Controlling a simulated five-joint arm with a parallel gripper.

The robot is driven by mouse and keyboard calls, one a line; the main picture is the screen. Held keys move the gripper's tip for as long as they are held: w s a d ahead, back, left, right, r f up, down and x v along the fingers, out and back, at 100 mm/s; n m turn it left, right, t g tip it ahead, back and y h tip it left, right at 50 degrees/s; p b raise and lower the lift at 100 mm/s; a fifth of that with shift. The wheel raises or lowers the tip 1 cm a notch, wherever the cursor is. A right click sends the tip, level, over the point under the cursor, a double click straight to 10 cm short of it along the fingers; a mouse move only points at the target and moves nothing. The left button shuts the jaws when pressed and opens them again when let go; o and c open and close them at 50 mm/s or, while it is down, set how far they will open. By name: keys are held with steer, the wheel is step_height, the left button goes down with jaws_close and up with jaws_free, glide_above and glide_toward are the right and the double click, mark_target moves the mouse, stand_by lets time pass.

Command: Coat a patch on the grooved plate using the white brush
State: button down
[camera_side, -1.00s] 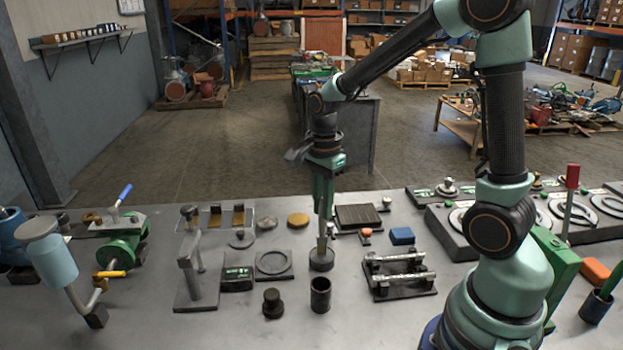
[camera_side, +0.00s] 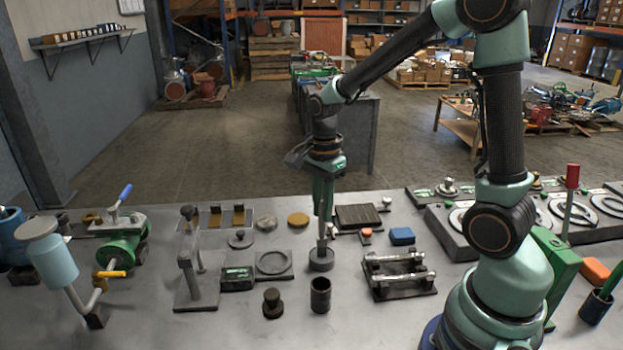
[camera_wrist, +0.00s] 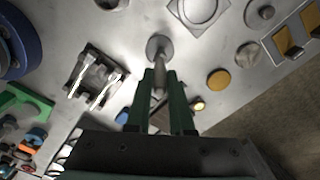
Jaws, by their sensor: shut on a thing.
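My gripper (camera_side: 322,236) points down over the middle of the bench, shut on the white brush (camera_side: 321,246). The brush is upright and mostly hidden by the fingers; its pale handle shows between them in the wrist view (camera_wrist: 159,75). Its lower end is at a short, round grey pot (camera_side: 321,263), also seen in the wrist view (camera_wrist: 159,46); I cannot tell how deep it sits. The dark grooved plate (camera_side: 358,216) lies flat behind and right of the pot. In the wrist view my fingers partly hide it.
A black cup (camera_side: 320,295) and dark knob (camera_side: 272,304) stand in front of the pot. A square plate with a ring (camera_side: 274,264) lies left, a twin-rail fixture (camera_side: 398,276) right. A blue block (camera_side: 402,236) and small orange-topped piece (camera_side: 366,236) sit near the grooved plate.

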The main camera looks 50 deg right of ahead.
steer(key=shift+f, duration=0.1)
stand_by(0.4)
steer(key=shift+r, duration=3.55)
